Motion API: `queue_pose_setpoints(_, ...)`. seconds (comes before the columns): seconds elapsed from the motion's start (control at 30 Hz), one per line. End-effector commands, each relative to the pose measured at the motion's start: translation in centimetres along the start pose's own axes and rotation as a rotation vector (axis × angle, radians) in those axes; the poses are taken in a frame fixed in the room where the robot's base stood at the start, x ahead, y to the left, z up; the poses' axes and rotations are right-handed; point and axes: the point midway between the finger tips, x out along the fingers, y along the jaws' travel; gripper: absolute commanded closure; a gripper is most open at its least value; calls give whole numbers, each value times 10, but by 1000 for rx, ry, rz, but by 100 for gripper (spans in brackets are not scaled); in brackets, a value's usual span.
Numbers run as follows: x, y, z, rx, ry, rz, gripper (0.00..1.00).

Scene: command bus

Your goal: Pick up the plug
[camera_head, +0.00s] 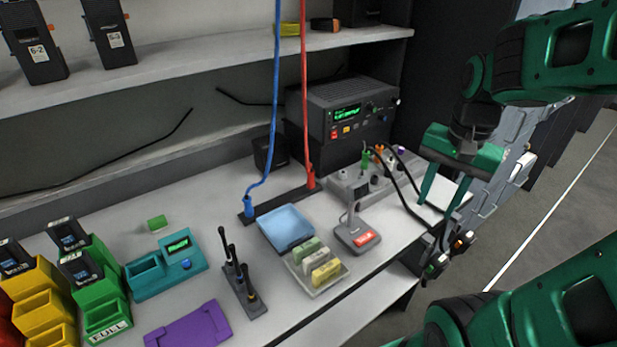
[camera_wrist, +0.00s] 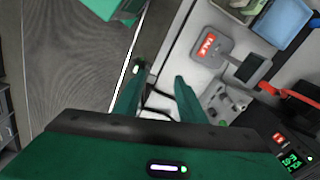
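My gripper (camera_head: 434,208) is open and points down at the right end of the bench; its two green fingers also show in the wrist view (camera_wrist: 158,76), apart. Two plugs hang on black cables just past the bench's edge, below the fingertips: a green-banded plug (camera_head: 436,266) and an orange-banded plug (camera_head: 461,243). In the wrist view, a black cable (camera_wrist: 152,97) shows between the fingers, and a small pale-ended thing (camera_wrist: 138,67) lies at the left fingertip; I cannot tell whether they touch. A grey socket panel (camera_head: 345,186) holds the cables' upper ends.
A black radio unit (camera_head: 350,115) stands behind. A blue tray (camera_head: 286,226), a tray of blocks (camera_head: 330,284) and a purple holder (camera_head: 190,328) lie farther left. Open floor (camera_head: 560,215) is at right.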

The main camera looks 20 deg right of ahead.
Motion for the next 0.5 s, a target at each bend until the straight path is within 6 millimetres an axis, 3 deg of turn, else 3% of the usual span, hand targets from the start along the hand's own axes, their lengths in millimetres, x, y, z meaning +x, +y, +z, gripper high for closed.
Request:
queue_pose_setpoints(0.2, 2, -78, -30, 360, 1, -71, 63)
queue_pose_setpoints(0.5, 14, -190, -49, 865, -97, -171, 63)
